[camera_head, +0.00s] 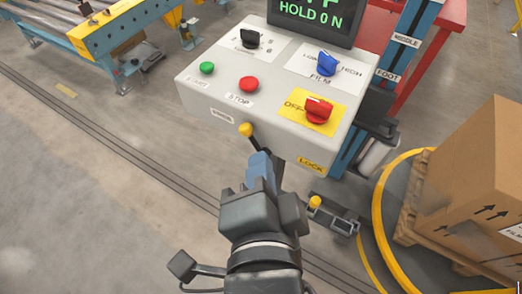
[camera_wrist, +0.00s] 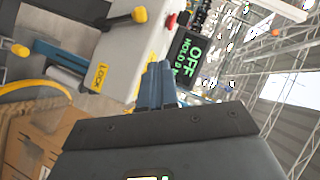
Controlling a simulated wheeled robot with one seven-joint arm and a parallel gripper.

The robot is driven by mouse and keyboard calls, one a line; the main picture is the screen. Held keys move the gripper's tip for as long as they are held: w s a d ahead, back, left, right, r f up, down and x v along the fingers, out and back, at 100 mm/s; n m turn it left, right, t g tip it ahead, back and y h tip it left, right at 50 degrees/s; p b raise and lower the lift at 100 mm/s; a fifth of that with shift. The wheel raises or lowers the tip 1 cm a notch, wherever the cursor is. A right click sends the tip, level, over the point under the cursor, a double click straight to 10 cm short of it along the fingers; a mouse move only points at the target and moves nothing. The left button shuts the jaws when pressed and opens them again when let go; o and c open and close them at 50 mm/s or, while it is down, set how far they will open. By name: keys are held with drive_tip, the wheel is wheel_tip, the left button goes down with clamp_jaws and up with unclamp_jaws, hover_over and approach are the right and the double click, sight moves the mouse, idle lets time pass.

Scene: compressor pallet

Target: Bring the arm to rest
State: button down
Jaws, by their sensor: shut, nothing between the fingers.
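My gripper (camera_head: 258,158) is shut and empty, with its blue fingers together. In the head view it shows just below the lower edge of the white control box (camera_head: 215,97). In the wrist view my gripper (camera_wrist: 158,66) points toward the box and its display. A lever with a yellow knob (camera_head: 246,129) juts from the box's lower edge, very close to my fingertips in the head view. In the wrist view the yellow knob (camera_wrist: 139,14) is up and left of the fingers, apart from them. I cannot tell the exact gap in depth.
The box carries a green button (camera_head: 207,68), a red button (camera_head: 249,84), and black, blue and red knobs (camera_head: 318,108). Its display (camera_head: 315,14) reads HOLD 0 N. A carton (camera_head: 470,190) on a pallet stands right, by a yellow ring (camera_head: 380,200). Open floor (camera_head: 110,200) lies left.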

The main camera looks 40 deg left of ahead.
drive_tip(key=shift+s+d+r, duration=0.2)
drive_tip(key=shift+s+d, duration=0.1)
drive_tip(key=s+d+f+t+h, duration=0.1)
drive_tip(key=d+f, duration=0.2)
drive_tip(key=d, duration=0.4)
drive_tip(key=d+f+n+t+h, duration=0.1)
drive_tip(key=d+f+h, duration=0.1)
drive_tip(key=d, duration=0.4)
drive_tip(key=s+d+f+t+h, duration=0.1)
drive_tip(key=d+f, duration=0.2)
drive_tip(key=d, duration=0.4)
drive_tip(key=s+d+r+n+t+h, duration=0.1)
drive_tip(key=s+d+h, duration=0.5)
drive_tip(key=s+d, duration=0.6)
drive_tip(key=d+r+n, duration=0.1)
drive_tip(key=d, duration=0.2)
drive_tip(key=shift+s+d+r+n+t, duration=0.25)
drive_tip(key=shift+s+d+n+t, duration=0.05)
drive_tip(key=shift+s, duration=0.05)
